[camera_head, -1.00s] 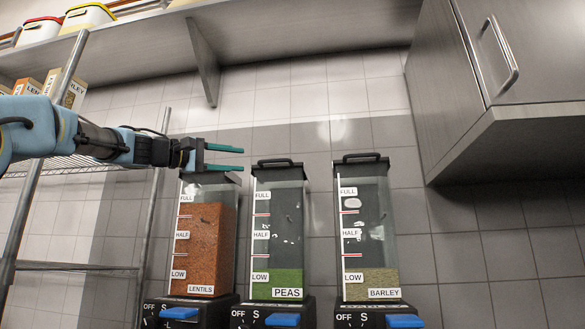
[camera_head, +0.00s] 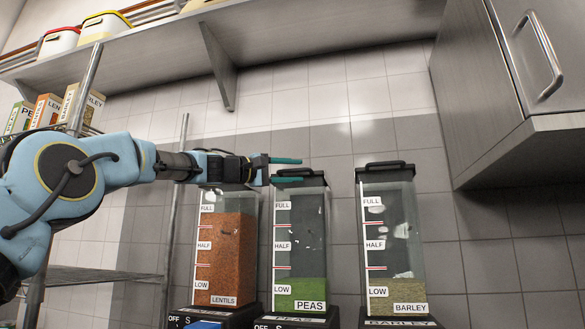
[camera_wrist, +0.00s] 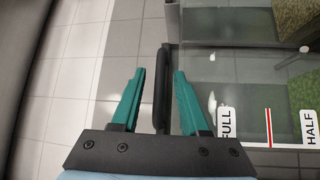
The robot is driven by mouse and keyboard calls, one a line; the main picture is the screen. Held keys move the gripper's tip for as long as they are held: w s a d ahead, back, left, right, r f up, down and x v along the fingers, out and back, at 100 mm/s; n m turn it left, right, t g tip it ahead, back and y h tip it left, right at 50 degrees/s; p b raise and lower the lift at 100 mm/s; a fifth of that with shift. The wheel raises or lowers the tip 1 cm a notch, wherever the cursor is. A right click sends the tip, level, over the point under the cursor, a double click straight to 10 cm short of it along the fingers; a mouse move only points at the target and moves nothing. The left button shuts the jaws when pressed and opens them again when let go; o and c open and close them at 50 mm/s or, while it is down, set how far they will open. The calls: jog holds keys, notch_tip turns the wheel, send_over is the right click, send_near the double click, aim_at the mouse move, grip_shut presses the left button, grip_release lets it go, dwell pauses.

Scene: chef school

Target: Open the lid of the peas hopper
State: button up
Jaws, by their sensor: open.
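The peas hopper (camera_head: 299,240) is a clear upright bin with green peas in its lower part and a PEAS label. Its dark lid (camera_head: 316,179) is closed on top. My gripper (camera_head: 287,170) is level with the lid at its left part, with teal fingers open and pointing right. In the wrist view, a dark bar of the lid, seemingly its handle (camera_wrist: 161,95), stands between the two spread fingers (camera_wrist: 158,95), with gaps visible at both sides. In the head view, the fingers hide part of the lid handle.
The lentils hopper (camera_head: 232,260) stands left, beneath my wrist, and the barley hopper (camera_head: 397,250) stands right; its dark lid is closed. A shelf (camera_head: 290,40) runs above, and a grey cabinet (camera_head: 490,100) hangs at upper right. Bare tiled wall lies behind.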

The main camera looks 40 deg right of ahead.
grip_shut()
dwell(0.3)
dwell(1.1)
